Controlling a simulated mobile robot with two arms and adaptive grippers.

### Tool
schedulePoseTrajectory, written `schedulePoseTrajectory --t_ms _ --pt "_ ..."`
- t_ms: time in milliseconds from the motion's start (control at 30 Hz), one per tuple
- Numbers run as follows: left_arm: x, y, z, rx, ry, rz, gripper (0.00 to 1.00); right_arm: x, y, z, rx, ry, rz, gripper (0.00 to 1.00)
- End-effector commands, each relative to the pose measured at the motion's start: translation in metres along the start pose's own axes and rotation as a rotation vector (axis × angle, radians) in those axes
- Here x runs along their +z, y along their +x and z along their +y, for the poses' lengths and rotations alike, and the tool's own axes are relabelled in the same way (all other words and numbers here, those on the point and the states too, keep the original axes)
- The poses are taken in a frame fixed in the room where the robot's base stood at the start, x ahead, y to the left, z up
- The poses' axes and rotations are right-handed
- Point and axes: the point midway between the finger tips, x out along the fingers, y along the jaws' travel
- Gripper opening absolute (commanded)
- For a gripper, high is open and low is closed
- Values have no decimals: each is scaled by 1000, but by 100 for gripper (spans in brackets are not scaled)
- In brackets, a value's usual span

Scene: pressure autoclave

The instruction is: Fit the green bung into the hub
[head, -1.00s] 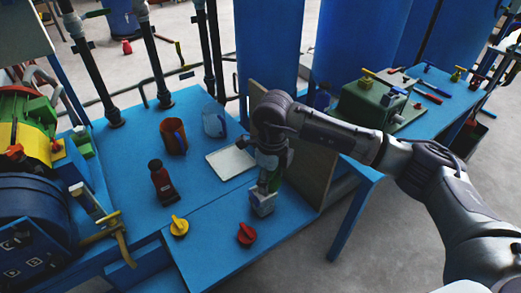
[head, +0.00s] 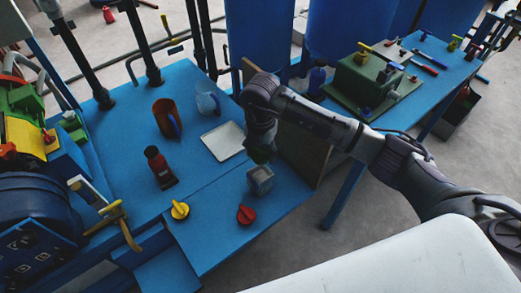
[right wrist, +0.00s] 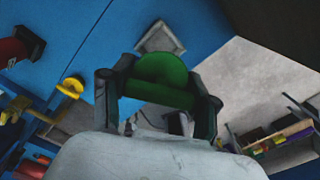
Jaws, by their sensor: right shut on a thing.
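My right gripper (head: 260,150) is shut on the green bung (right wrist: 160,78), which sits between its two fingers in the right wrist view. In the head view the bung (head: 259,157) is a dark green patch under the gripper, mostly hidden by it. The gripper is just behind and above a small grey block (head: 260,181) on the blue table. I cannot tell for sure which thing is the hub. My left gripper is not in view.
On the blue table stand a white tray (head: 223,141), a brown mug (head: 165,117), a clear jug (head: 207,100), a red-black bottle (head: 158,167), and yellow (head: 180,210) and red (head: 245,214) knobs. Blue drum machinery (head: 35,220) is at left. A brown board (head: 305,158) stands right of the gripper.

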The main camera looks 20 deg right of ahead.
Motion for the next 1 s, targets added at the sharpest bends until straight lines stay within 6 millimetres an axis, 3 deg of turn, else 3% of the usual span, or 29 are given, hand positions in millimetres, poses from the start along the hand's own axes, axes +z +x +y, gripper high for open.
schedulePoseTrajectory --t_ms 267,733,1000 --pt "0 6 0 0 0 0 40 0 9 0 0 0 0 26" --pt "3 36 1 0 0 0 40 0 52 0 -1 0 1 26" --pt "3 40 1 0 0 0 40 0 58 0 0 -1 0 26"
